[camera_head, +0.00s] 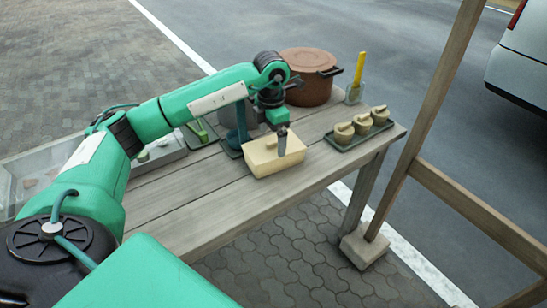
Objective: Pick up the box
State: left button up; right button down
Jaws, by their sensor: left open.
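The box is a pale yellow block-like box (264,161) near the front edge of the wooden table, in the middle of the head view. My left gripper (282,143) is directly over its right part, pointing down. One dark finger shows in front of the box's top; the other finger is hidden. The gripper is open. I cannot tell whether the fingers touch the box. My right gripper is not in view.
On the wooden table (190,215), a brown lidded pot (309,75) stands behind the gripper. A dark tray (388,131) with several small clay pots lies to the right, near a glass holding a yellow stick (359,70). A wooden post (430,110) rises at the right.

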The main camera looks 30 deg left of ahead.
aim_at(272, 146)
pick_arm(q)
notch_tip(272, 146, down, 7)
jog(key=shift+r, duration=0.1)
jog(key=c, duration=0.7)
